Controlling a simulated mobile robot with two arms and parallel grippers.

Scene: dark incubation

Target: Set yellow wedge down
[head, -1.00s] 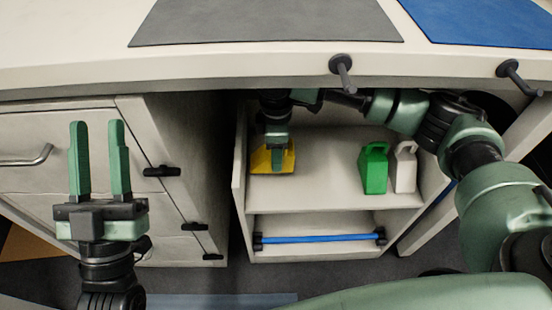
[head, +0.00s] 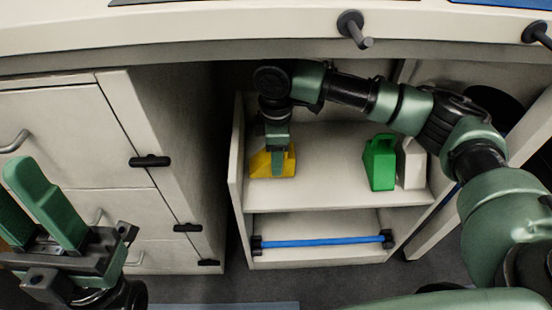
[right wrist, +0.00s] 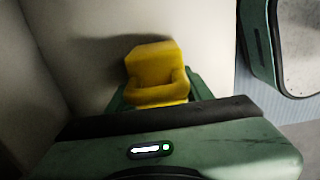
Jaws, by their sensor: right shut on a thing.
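The yellow wedge (head: 262,166) is at the left end of the white shelf unit's upper shelf (head: 325,190), close to its left side wall. It also shows in the right wrist view (right wrist: 152,62), with its handle between the fingers. My right gripper (head: 277,160) reaches down from above and is shut on the yellow wedge. Whether the wedge's underside touches the shelf is hard to tell. My left gripper (head: 45,205) is open and empty at the lower left, in front of the drawers.
A green wedge-like block (head: 379,163) and a white one (head: 411,164) stand at the shelf's right. A blue bar (head: 320,240) spans the lower shelf. Drawers (head: 70,140) stand to the left, and the counter edge (head: 240,45) overhangs above. The upper shelf's middle is clear.

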